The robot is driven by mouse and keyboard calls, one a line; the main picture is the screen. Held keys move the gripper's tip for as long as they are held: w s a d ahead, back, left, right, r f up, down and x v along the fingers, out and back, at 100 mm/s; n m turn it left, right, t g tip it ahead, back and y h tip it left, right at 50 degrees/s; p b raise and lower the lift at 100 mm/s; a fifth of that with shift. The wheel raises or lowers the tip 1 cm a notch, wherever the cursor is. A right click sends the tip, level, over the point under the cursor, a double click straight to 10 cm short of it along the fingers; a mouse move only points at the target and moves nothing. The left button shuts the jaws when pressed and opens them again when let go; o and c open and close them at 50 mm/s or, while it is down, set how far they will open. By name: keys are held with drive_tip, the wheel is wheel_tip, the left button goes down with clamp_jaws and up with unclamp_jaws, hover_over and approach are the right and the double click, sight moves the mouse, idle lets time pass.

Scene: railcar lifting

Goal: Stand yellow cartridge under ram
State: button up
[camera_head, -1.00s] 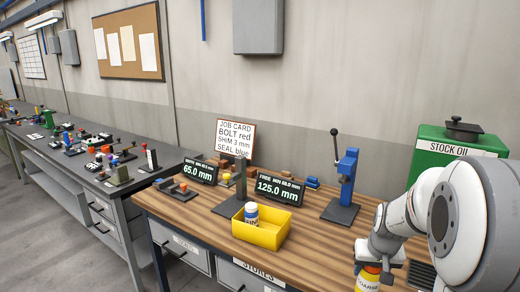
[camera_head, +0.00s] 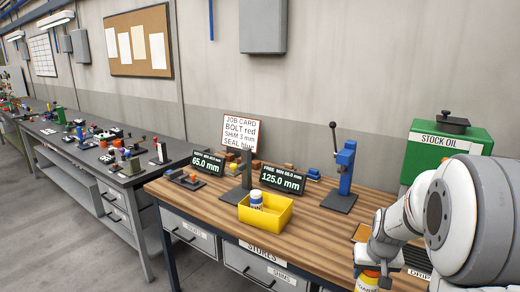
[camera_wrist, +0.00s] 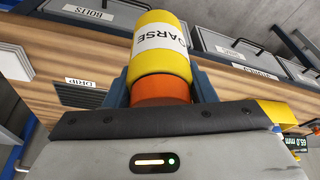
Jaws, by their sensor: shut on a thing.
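The yellow cartridge (camera_wrist: 160,55) has a white label reading "COARSE" and an orange-red end. In the wrist view my gripper (camera_wrist: 160,90) is shut on it around the orange end. In the head view the cartridge (camera_head: 367,281) shows only in part at the bottom, below my gripper (camera_head: 380,262), in front of the wooden bench. The blue press with the ram (camera_head: 345,170) and its black lever stands upright on a dark base plate (camera_head: 340,202) towards the back of the bench. My gripper is to the right of and nearer than the press.
A yellow bin (camera_head: 273,220) holds a white container with a blue lid (camera_head: 256,201). A green stock oil tank (camera_head: 435,150) stands at the back right. Two displays (camera_head: 283,179) read 65.0 mm and 125.0 mm.

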drive_tip(key=w+a+f+n, duration=0.1)
drive_tip(key=a+f+n, duration=0.1)
drive_tip(key=a+f, duration=1.1)
wheel_tip(320, 180, down, 4)
drive_tip(key=shift+w+a+f+y, duration=0.2)
drive_tip(key=shift+w+y, duration=0.05)
drive_tip(key=shift+y, duration=0.05)
